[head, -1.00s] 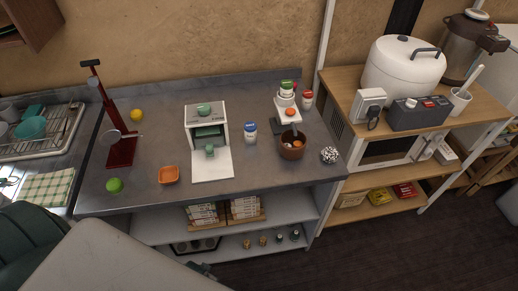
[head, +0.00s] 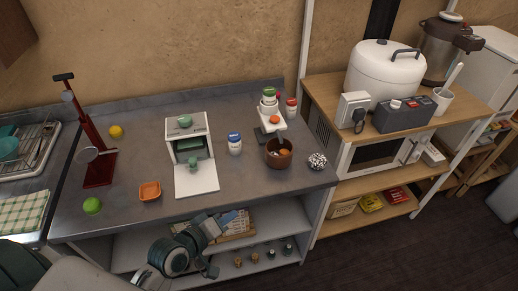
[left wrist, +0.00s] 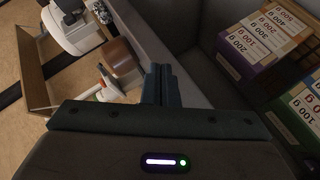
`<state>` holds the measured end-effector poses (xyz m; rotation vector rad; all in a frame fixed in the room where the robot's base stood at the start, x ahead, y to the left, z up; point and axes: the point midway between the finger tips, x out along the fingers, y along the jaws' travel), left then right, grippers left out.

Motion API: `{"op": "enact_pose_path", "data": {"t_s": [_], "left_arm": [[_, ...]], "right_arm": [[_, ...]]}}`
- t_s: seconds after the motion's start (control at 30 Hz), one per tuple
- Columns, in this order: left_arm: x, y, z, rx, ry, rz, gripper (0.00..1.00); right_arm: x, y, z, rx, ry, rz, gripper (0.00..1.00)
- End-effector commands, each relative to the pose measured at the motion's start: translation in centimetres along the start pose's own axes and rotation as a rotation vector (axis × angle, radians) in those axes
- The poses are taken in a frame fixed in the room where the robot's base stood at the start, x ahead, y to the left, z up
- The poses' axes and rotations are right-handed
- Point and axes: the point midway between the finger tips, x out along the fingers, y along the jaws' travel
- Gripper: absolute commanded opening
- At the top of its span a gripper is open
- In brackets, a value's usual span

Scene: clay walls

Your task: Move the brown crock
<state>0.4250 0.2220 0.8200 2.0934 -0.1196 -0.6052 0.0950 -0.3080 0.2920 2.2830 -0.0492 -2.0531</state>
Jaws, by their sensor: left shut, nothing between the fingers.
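The brown crock (head: 279,157) stands upright on the grey counter, near its right front part. Small orange and whitish contents show in its mouth. My left gripper (head: 215,227) is in front of the counter, below its top, by the lower shelf and well to the left of the crock. Its fingers (left wrist: 161,84) are shut and empty in the left wrist view. That view also shows a brown rounded object, but I cannot tell whether it is the crock. My right gripper is not in view.
A white bottle (head: 234,144) and a white open-front box (head: 188,140) stand left. Labelled boxes (left wrist: 265,40) are on the shelf.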

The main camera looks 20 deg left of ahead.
Motion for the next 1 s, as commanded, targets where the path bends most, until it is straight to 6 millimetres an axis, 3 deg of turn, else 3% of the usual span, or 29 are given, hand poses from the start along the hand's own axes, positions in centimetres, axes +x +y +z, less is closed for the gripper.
{"op": "enact_pose_path", "data": {"t_s": [0.1, 0.3, 0.53, 1.0], "left_arm": [[0.6, 1.6, -2.5, -0.211, 0.096, 0.140, 0.00], [0.5, 2.5, -5.9, -0.477, 0.209, 0.305, 0.00], [1.4, 2.9, -7.1, -0.535, 0.235, 0.344, 0.00], [9.7, 5.3, -9.8, -0.533, 0.233, 0.342, 0.00]], "right_arm": [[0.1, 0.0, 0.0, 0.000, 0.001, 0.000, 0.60], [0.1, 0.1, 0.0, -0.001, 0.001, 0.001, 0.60], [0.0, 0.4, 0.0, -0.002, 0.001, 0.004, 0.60], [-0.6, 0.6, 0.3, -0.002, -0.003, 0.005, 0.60]]}}
